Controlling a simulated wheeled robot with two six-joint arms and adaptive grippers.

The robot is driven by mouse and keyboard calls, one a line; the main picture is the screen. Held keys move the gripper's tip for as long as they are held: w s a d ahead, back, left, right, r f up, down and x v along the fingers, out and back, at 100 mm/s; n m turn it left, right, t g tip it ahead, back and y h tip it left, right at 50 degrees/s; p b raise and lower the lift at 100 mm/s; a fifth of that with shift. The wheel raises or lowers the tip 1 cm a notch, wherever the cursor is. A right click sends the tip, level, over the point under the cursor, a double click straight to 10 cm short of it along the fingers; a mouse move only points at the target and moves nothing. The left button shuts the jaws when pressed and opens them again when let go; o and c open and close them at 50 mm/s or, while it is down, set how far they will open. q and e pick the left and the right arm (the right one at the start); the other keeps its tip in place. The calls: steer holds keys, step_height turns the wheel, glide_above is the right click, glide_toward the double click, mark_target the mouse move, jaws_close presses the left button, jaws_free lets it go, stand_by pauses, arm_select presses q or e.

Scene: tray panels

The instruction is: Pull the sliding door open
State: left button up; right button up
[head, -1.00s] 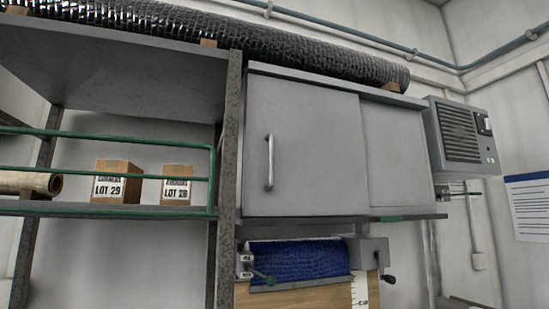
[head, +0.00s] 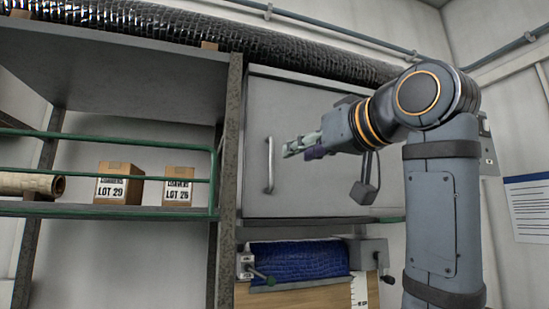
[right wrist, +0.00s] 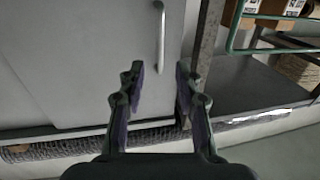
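The sliding door (head: 305,190) is a flat grey panel on the left part of a wall cabinet. Its upright metal bar handle (head: 269,165) is near the door's left edge, and the door stands at the left post. My right gripper (head: 297,148) reaches in from the right, in front of the door and just right of the handle in the head view. In the right wrist view the gripper (right wrist: 160,85) is open and empty. The handle (right wrist: 160,37) shows beyond the gap between the fingers, apart from them. My left gripper is not in view.
A mottled post (head: 229,160) stands close left of the door. Left of it, a green-railed shelf (head: 90,209) holds two cardboard boxes (head: 119,184) and a roll (head: 30,184). A foil duct (head: 150,22) runs above. Below the cabinet is a blue roll (head: 300,259) with a crank.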

mark_target(273, 160)
steer(key=p+x, duration=0.1)
steer(key=x, duration=0.2)
steer(key=p+x, duration=0.2)
steer(key=x, duration=0.1)
steer(key=p+x, duration=0.2)
steer(key=x, duration=0.2)
steer(key=shift+r, duration=0.35)
steer(key=shift+w+a+f, duration=0.1)
steer(key=shift+w+a, duration=0.05)
steer(key=shift+w, duration=0.15)
steer(key=shift+s, duration=0.1)
steer(key=shift+c, duration=0.7)
jaws_close()
